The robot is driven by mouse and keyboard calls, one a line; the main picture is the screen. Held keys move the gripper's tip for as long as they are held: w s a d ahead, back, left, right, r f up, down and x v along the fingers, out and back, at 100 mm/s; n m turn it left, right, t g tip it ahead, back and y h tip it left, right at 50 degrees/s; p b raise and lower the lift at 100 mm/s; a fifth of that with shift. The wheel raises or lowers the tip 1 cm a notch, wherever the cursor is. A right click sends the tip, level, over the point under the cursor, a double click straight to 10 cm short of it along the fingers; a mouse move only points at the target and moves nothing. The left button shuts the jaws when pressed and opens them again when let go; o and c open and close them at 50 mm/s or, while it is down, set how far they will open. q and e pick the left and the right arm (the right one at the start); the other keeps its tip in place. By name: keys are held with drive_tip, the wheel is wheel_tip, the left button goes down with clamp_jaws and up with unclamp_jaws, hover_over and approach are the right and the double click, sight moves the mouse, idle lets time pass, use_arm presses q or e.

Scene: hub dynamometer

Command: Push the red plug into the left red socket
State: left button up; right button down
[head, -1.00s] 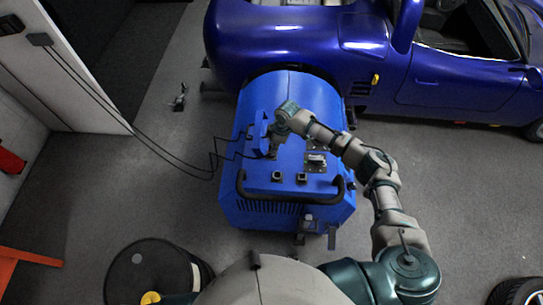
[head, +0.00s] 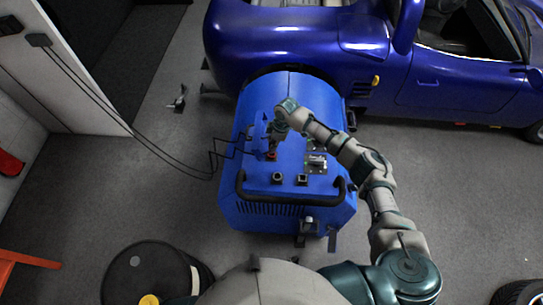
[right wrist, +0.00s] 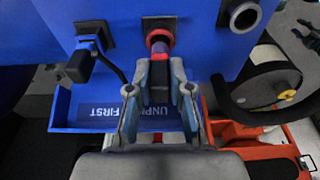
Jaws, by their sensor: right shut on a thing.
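In the right wrist view, my right gripper (right wrist: 159,88) is shut on the plug's dark body, whose front runs up into a red ring (right wrist: 160,40). The ring sits against or just before a black square socket plate (right wrist: 158,22) on the blue panel. I cannot tell whether the ring belongs to the plug or the socket, nor how deep the plug is. In the head view, the red part (head: 271,155) shows on the blue machine (head: 250,185), just below my right gripper (head: 272,138). My left gripper is not in view.
A black plug with a cable (right wrist: 85,62) sits beside the gripper, and a round dark socket (right wrist: 243,15) lies to the right. A black handlebar (head: 290,200) crosses the machine's front. Cables (head: 130,130) run from the wall. A blue car (head: 300,40) stands behind.

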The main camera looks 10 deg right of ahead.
idle(0.5)
drive_tip(key=shift+p, duration=0.4)
drive_tip(key=shift+f, duration=0.4)
idle(0.4)
drive_tip(key=shift+f+b, duration=0.6)
drive_tip(key=shift+f, duration=0.5)
drive_tip(key=c, duration=1)
unclamp_jaws()
